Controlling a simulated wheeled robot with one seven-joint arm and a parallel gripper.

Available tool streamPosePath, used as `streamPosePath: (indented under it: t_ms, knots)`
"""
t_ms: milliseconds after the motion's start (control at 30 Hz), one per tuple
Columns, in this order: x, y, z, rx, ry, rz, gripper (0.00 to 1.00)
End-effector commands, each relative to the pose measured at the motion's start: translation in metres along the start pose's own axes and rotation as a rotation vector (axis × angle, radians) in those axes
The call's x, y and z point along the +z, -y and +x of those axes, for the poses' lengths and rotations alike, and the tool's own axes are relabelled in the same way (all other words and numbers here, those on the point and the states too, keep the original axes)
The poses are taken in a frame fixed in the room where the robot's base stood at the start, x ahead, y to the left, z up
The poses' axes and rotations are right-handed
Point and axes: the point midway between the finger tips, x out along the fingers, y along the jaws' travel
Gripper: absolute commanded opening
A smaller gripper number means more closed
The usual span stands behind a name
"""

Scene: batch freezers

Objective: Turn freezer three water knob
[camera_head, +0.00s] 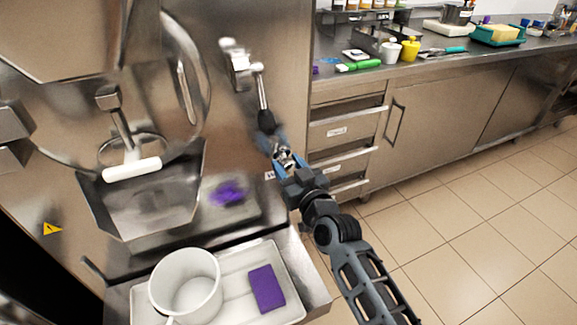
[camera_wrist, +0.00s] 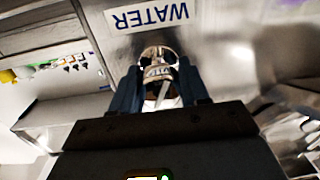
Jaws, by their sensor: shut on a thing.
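The water knob (camera_wrist: 158,58) is a small shiny metal knob on the steel freezer front, beside an upside-down "WATER" label (camera_wrist: 150,16) in the wrist view. My gripper (camera_wrist: 160,80) has its dark blue fingers on either side of the knob and is shut on it. In the head view, my gripper (camera_head: 278,150) reaches up from the lower right to the freezer's right edge. The knob (camera_head: 285,158) shows there only as a small bright shape between the fingers. How far it is turned cannot be told.
A chrome tap with a black-gripped spray handle (camera_head: 266,118) hangs just above my gripper. Left are the freezer's chute (camera_head: 150,200) and a white-handled lever (camera_head: 132,169). Below, a tray (camera_head: 235,295) holds a white pot (camera_head: 185,285) and purple sponge (camera_head: 267,288). Floor at right is clear.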

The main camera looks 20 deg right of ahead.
Motion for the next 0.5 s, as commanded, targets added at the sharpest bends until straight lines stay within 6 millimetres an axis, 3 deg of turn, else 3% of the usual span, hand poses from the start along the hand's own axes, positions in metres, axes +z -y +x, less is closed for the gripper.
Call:
streamPosePath:
  t_ms: [500]
  knots:
    - [-0.0001, 0.0020, -0.0001, -0.001, -0.016, 0.373, 0.14]
